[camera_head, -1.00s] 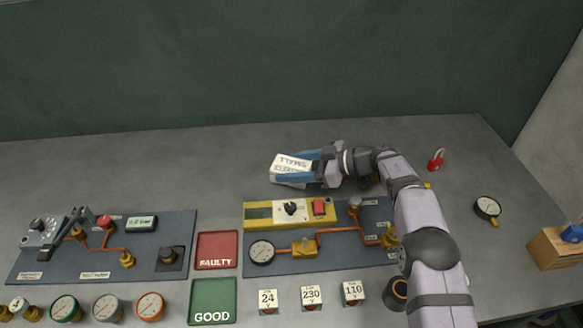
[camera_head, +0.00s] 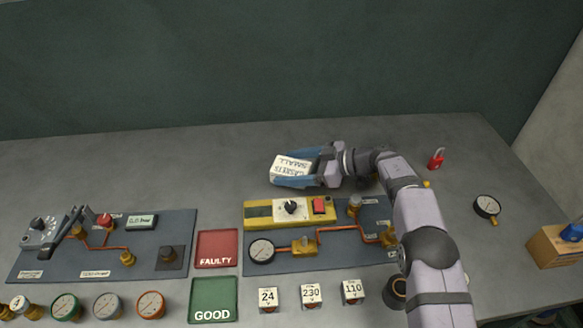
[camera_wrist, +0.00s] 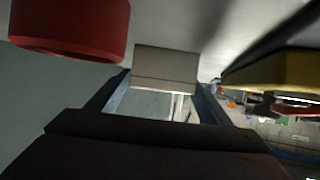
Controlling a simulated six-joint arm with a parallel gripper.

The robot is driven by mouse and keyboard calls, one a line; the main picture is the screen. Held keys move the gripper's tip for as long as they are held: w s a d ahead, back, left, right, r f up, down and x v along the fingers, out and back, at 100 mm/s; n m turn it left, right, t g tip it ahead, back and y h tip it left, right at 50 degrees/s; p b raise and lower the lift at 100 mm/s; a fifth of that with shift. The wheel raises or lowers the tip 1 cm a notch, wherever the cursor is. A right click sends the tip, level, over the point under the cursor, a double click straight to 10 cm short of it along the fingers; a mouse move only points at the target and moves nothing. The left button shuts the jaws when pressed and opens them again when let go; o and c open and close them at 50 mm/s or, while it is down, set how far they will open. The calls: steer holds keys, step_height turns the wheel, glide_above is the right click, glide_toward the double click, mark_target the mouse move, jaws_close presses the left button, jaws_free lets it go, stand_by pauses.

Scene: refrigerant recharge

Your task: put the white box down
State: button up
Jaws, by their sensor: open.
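The white box (camera_head: 290,167), with dark lettering that includes "SMALL", is on the grey table behind the yellow-topped panel in the head view. My gripper (camera_head: 296,168) has its blue fingers on either side of the box, open and around it. In the wrist view, the box (camera_wrist: 166,68) shows as a pale block between the tips of my gripper (camera_wrist: 163,88). Its underside and any small gap to the table cannot be made out.
The yellow unit (camera_head: 290,211) with a knob and red switch lies just in front of the box. A red padlock (camera_head: 436,158) and a loose gauge (camera_head: 487,207) are to the right. The table to the left of the box is clear.

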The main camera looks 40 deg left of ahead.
steer(key=b+v, duration=0.1)
steer(key=v, duration=1.1)
steer(key=shift+s, duration=0.1)
steer(key=shift+r, duration=0.15)
